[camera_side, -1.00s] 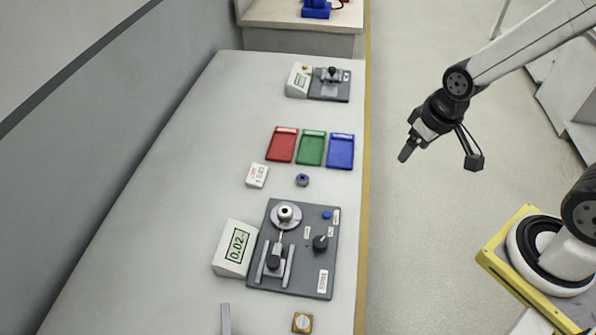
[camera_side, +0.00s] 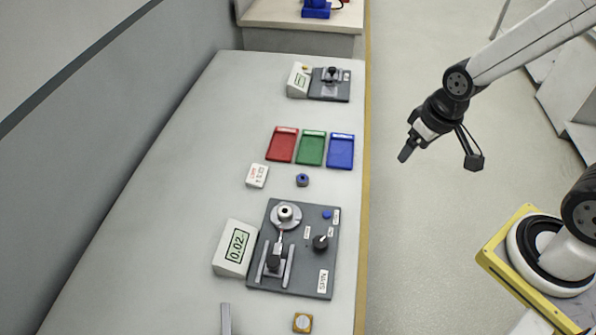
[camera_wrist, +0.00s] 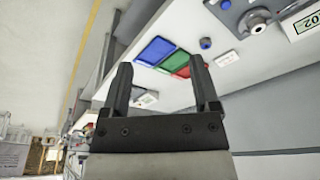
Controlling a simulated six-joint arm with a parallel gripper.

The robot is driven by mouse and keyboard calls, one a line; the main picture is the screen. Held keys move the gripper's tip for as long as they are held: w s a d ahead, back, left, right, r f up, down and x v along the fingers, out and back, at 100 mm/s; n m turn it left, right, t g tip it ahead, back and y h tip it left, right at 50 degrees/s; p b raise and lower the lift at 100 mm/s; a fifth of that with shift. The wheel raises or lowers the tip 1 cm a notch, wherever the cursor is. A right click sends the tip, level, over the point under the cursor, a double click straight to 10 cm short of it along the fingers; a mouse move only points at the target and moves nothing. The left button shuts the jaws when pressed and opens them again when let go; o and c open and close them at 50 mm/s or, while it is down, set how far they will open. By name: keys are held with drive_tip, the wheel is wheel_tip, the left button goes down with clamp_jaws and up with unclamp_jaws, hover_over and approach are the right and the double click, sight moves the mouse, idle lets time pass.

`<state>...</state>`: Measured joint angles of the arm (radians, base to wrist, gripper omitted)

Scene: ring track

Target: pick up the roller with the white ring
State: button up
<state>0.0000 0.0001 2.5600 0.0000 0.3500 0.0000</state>
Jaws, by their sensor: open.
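A small round part with a white ring and a dark centre (camera_side: 285,212) sits on a grey disc of the dark plate device; I cannot tell if it is a separate roller. A small blue roller (camera_side: 302,180) stands on the table between the trays and that device; no white ring can be made out on it. It also shows in the wrist view (camera_wrist: 205,43), beyond the fingers. My gripper (camera_side: 406,153) is off the table's right edge, above the floor, apart from both. In the wrist view my gripper (camera_wrist: 162,75) is open with nothing between its fingers.
Red (camera_side: 282,145), green (camera_side: 311,148) and blue (camera_side: 341,151) trays lie in a row. A white labelled card (camera_side: 257,176) is below them. A display reading 0.02 (camera_side: 235,250) stands beside the device plate (camera_side: 310,280). The table's left side is clear.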

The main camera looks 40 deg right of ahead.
drive_tip(key=shift+o, duration=1.2)
drive_tip(key=m+g+y, duration=0.3)
drive_tip(key=m+y, duration=0.6)
drive_tip(key=m, duration=0.9)
approach(286, 210)
drive_tip(key=shift+a+f, duration=0.5)
drive_tip(key=shift+x, duration=1.25)
drive_tip(key=shift+x, duration=2.6)
drive_tip(key=shift+s, duration=0.1)
